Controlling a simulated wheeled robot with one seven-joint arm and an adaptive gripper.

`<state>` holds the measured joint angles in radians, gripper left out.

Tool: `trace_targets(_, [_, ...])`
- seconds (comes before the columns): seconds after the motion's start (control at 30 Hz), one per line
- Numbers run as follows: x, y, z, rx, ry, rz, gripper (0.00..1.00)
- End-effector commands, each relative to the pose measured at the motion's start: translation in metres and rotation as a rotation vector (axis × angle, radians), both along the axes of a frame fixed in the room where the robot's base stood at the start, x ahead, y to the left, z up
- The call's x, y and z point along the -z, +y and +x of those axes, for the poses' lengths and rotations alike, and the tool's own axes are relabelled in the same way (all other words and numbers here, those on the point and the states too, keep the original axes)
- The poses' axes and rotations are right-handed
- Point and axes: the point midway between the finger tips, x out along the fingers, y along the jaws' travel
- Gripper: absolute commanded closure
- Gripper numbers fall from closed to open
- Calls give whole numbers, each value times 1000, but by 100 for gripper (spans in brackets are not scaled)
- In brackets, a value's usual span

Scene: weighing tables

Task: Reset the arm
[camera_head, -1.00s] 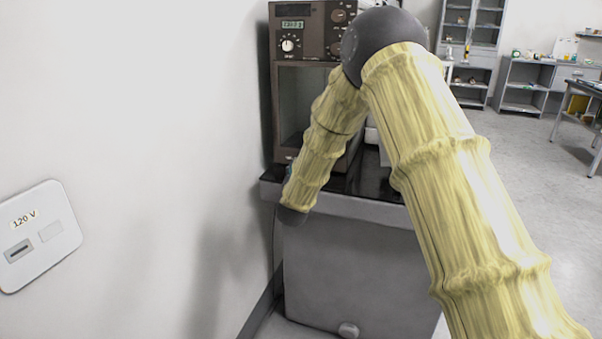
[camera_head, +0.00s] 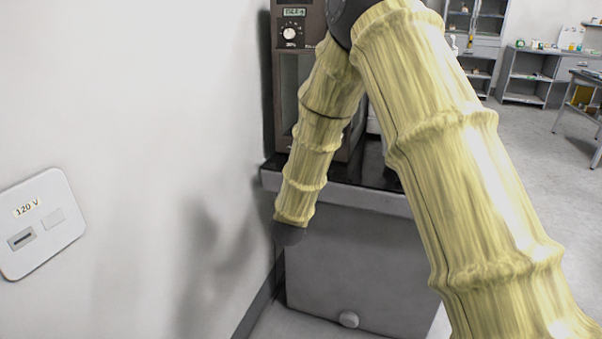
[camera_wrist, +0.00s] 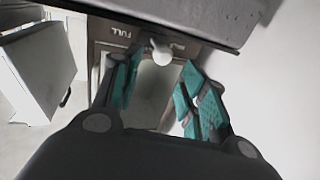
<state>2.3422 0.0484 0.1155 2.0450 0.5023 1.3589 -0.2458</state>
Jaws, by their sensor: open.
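My arm, in yellow ribbed sleeves, fills the middle and right of the head view. Its end hangs low in front of the dark bench top (camera_head: 371,172), and my gripper is hidden there. In the wrist view my gripper (camera_wrist: 160,88) is open, with teal pads on its two fingers and nothing between them. Behind the fingers is a panel marked "FULL" (camera_wrist: 121,31) with a pale opening below it. A round white knob (camera_wrist: 162,52) shows between the fingertips; I cannot tell how far off it is.
A brown instrument (camera_head: 294,33) stands on the bench, partly behind my arm. Below is a grey cabinet (camera_head: 350,265) with a knob. A white wall with a 120 V plate (camera_head: 42,223) is close on the left. Shelves (camera_head: 528,75) and open floor lie at right.

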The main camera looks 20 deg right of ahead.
Motion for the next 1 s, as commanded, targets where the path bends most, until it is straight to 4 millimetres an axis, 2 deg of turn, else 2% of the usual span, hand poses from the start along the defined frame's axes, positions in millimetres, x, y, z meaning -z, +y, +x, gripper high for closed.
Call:
trace_targets(0.17, [0, 3, -7, 0, 0, 0, 57])
trace_targets(0.57, [0, 3, -7, 0, 0, 0, 57])
trace_targets(0.67, [8, 4, -9, -5, 15, 2, 57])
trace_targets(0.77, [34, 6, -17, -25, 67, 11, 57])
trace_targets(0.87, [79, 10, -33, -60, 158, 28, 57])
trace_targets(1.0, [152, 17, -68, -116, 317, 61, 57])
